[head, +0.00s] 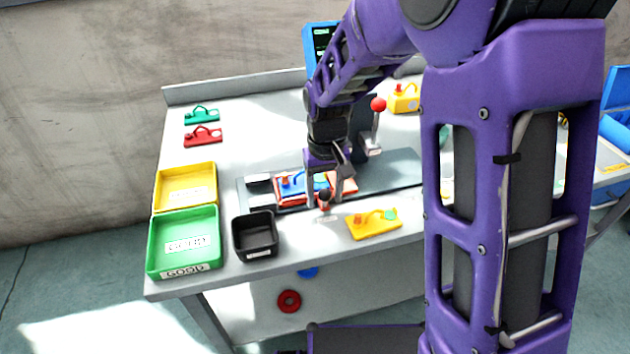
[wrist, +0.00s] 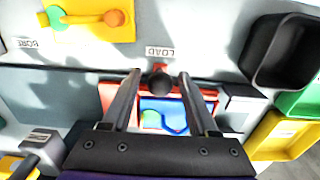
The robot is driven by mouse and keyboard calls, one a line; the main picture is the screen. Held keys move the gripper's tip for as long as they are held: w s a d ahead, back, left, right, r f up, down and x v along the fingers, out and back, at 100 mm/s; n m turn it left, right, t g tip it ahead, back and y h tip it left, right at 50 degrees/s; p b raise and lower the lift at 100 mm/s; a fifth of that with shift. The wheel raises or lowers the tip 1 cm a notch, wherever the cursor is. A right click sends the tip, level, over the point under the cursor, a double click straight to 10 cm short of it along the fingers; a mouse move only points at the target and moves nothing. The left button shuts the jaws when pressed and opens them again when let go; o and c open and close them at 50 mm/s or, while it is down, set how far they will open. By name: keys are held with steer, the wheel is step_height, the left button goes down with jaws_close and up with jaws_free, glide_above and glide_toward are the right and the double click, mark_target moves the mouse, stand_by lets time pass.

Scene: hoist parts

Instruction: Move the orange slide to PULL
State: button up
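A dark ball knob (wrist: 160,84) stands at the slide's front edge. My gripper (wrist: 161,74) is open, with one finger on each side of the knob and visible gaps between. The head view also shows my gripper (head: 325,194) over the slide's front. A LOAD label (wrist: 160,52) lies just in front of the knob. I cannot read a PULL label.
A black bin (head: 256,236), green tray (head: 183,243) and yellow tray (head: 186,186) stand left. A yellow part (head: 374,224) lies front right. A red-ball lever (head: 378,104) rises behind my gripper. A BORE label (wrist: 27,42) lies further along the track.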

steer(key=c, duration=0.8)
steer(key=shift+o, duration=0.2)
steer(key=a, duration=0.2)
steer(key=s+a, duration=0.1)
steer(key=a, duration=0.2)
steer(key=s+a, duration=0.1)
steer(key=a, duration=0.1)
steer(key=shift+a, duration=0.2)
steer(key=o, duration=0.9)
steer(key=shift+o, duration=0.2)
step_height(320, 180, up, 9)
steer(key=p, duration=0.7)
